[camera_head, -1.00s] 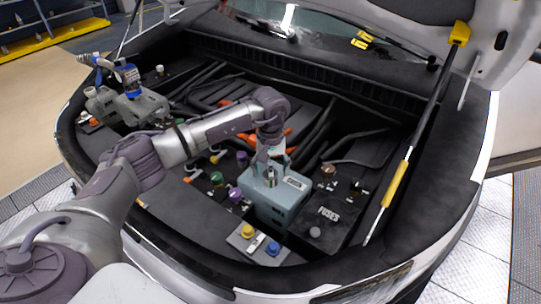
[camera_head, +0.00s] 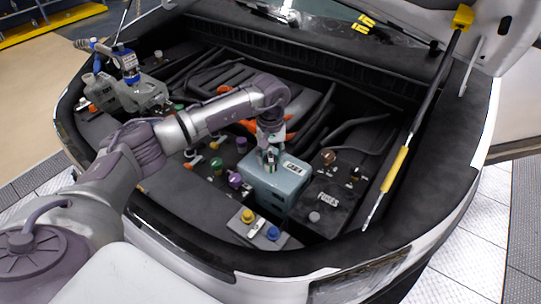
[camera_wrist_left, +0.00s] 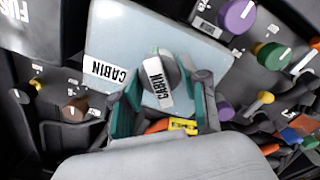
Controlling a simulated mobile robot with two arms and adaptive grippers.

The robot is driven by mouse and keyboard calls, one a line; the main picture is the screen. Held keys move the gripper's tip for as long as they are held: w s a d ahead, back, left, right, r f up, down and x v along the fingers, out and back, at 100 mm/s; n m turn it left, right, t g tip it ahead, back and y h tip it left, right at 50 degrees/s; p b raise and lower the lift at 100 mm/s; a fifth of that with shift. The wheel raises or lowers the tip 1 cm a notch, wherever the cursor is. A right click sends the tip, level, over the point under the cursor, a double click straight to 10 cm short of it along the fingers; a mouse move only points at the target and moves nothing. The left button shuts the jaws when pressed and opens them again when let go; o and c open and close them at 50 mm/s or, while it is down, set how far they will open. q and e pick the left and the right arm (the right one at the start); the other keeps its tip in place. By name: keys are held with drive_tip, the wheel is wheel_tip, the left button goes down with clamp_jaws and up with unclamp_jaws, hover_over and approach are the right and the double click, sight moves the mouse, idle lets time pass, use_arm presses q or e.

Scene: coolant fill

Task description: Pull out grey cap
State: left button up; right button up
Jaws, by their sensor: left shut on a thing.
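The light blue-grey CABIN tank (camera_head: 277,192) stands in the engine bay, below my left gripper (camera_head: 270,158). In the left wrist view the tank's top (camera_wrist_left: 205,45) fills the upper middle and bears a CABIN label. The grey cap (camera_wrist_left: 172,68), with its own CABIN tag, sits between the two teal-edged fingers of my left gripper (camera_wrist_left: 165,82). My left gripper is shut on the cap. The cap appears to be at the tank's top; whether it is clear of its opening I cannot tell. My right gripper is not in view.
The black FUSES box (camera_head: 322,210) stands right of the tank. Purple (camera_head: 235,180), yellow (camera_head: 248,216) and blue (camera_head: 273,233) caps stand to its left and front. A grey container (camera_head: 147,92) is at the far left.

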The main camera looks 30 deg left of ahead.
use_arm(q)
drive_tip(key=n, duration=0.3)
drive_tip(key=shift+n, duration=1.6)
drive_tip(key=n, duration=0.3)
drive_tip(key=shift+b, duration=0.3)
drive_tip(key=shift+r, duration=0.4)
